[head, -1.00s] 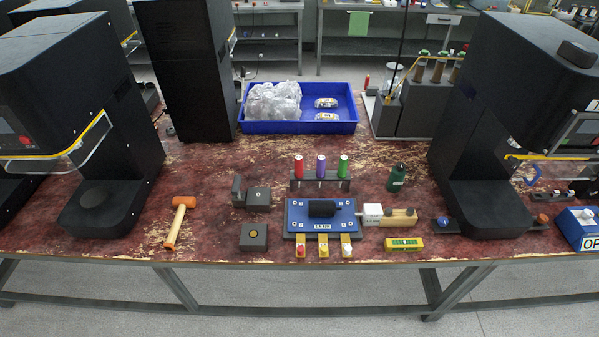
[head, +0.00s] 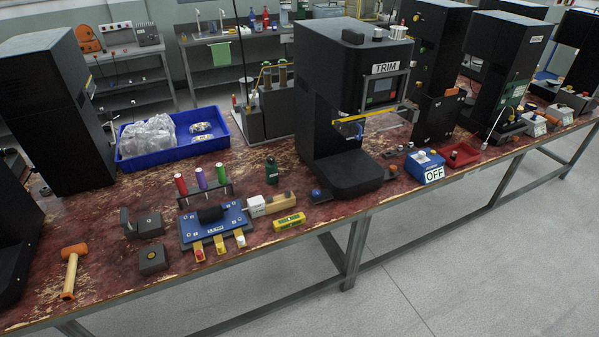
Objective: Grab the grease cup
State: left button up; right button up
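Nothing in view is labelled as the grease cup, and I cannot tell for sure which thing it is. A small dark green capped container (head: 271,170) stands upright on the table behind the wooden block. A small round blue-topped piece (head: 317,195) sits at the left foot of the TRIM machine. A small orange-topped piece (head: 393,171) sits to the right of that machine's base. Neither of my grippers shows in the head view.
The worn red table (head: 110,243) holds a blue fixture (head: 215,222), a rack with red, purple and green cylinders (head: 203,190), an orange mallet (head: 72,270) and a blue bin (head: 180,146). The black TRIM machine (head: 340,110) and blue OFF box (head: 425,167) stand right.

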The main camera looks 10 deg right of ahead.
aim_at(271, 170)
jog(key=z, duration=0.2)
jog(key=i, duration=1.25)
jog(key=u, duration=0.2)
